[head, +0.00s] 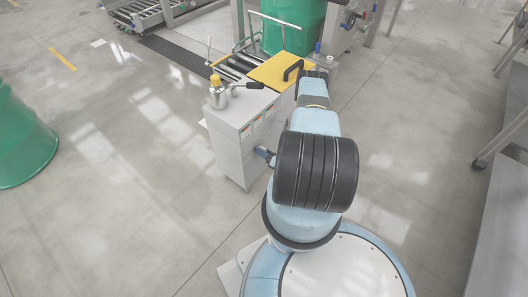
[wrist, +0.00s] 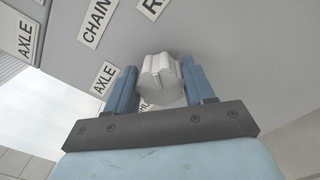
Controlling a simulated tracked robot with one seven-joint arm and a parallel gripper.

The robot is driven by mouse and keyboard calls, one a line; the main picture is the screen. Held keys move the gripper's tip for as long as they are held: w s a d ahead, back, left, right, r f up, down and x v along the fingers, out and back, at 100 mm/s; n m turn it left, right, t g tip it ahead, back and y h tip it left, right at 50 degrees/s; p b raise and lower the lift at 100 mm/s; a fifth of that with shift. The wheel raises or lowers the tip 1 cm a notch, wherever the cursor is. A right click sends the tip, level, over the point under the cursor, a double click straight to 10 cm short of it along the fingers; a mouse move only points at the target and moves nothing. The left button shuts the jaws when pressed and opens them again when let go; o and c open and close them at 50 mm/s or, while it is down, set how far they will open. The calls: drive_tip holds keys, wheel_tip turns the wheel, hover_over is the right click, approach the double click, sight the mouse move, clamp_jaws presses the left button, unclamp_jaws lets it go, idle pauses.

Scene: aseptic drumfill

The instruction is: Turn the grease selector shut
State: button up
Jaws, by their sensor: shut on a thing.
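The grease selector is a pale grey lobed knob (wrist: 161,74) on a grey labelled panel (wrist: 190,25) in the wrist view. My gripper (wrist: 158,70) has one blue finger on each side of the knob and is shut on it. The labels around it read AXLE (wrist: 104,80), another AXLE (wrist: 26,38), CHAIN (wrist: 97,20) and one cut off starting with R (wrist: 152,8). A further label below the knob is mostly hidden by the knob and fingers. In the head view my arm hides the knob.
In the head view a grey cabinet (head: 232,135) carries a lever device with a yellow cap (head: 216,88). A yellow plate (head: 272,72) lies behind it by a roller conveyor. Green drums stand at the left (head: 22,140) and back (head: 292,25). The floor between the left drum and cabinet is clear.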

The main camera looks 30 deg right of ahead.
drive_tip(key=shift+d, duration=0.35)
drive_tip(key=n, duration=0.2)
drive_tip(key=shift+n, duration=0.4)
drive_tip(key=n, duration=0.3)
drive_tip(key=shift+n, duration=0.3)
drive_tip(key=shift+c, duration=0.2)
drive_tip(key=n, duration=1.1)
drive_tip(key=shift+a+n, duration=0.25)
drive_tip(key=shift+n, duration=0.15)
drive_tip(key=n, duration=0.4)
drive_tip(key=shift+a, duration=0.2)
drive_tip(key=shift+a+n, duration=0.1)
drive_tip(key=shift+n, duration=0.7)
drive_tip(key=shift+a+f, duration=0.1)
drive_tip(key=shift+s, duration=0.1)
